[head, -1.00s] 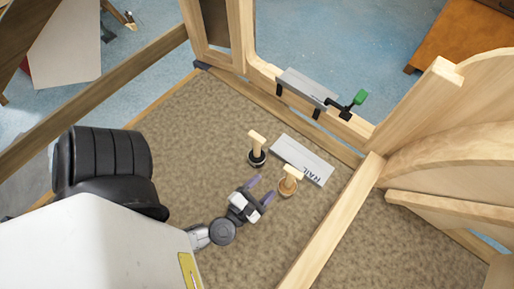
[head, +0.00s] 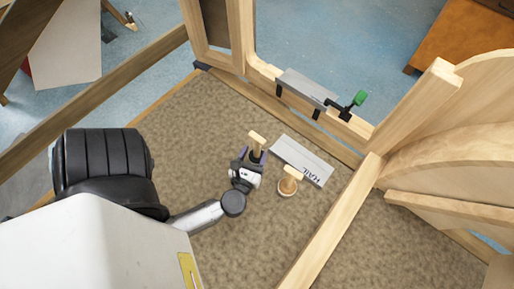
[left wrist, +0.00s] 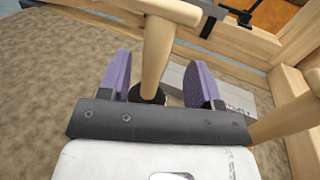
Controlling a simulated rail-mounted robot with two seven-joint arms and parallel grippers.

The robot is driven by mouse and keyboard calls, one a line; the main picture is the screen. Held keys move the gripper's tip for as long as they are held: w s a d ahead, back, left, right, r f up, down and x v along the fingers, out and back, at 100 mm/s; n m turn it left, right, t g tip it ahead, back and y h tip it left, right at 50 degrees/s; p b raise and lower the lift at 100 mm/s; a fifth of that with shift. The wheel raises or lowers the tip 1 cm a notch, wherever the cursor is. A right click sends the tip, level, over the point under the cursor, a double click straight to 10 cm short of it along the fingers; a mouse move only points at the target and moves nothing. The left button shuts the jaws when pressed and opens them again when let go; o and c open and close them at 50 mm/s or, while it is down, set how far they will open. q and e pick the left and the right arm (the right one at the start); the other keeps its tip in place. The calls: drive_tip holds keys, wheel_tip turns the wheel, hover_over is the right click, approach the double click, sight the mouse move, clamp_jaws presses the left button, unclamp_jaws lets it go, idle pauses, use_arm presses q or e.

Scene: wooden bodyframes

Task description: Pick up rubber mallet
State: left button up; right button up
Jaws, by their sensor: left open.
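One upright wooden tool with a T-shaped top and a dark round base (head: 257,138) stands on the brown carpeted floor. A second similar tool with a tan round base (head: 288,184) stands to its right. I cannot tell for sure which is the rubber mallet. My left gripper (head: 252,157) is open at the dark-based tool. In the left wrist view, the tool's pale handle (left wrist: 158,48) rises between the purple finger pads of the gripper (left wrist: 160,82), with gaps on both sides. Its dark base is partly hidden behind the gripper body. My right gripper is not in view.
A grey box marked RAIL (head: 302,160) lies close behind both tools. A wooden beam (head: 335,222) runs along the right, and a frame rail with a grey block and green-handled clamp (head: 353,101) stands behind. Carpet is clear to the left.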

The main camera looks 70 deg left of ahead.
use_arm(q)
drive_tip(key=shift+x, duration=2.8)
drive_tip(key=shift+s+a, duration=0.15)
drive_tip(key=shift+s, duration=0.05)
drive_tip(key=shift+c, duration=0.3)
drive_tip(key=shift+c, duration=0.8)
drive_tip(key=shift+r, duration=0.1)
drive_tip(key=c, duration=0.8)
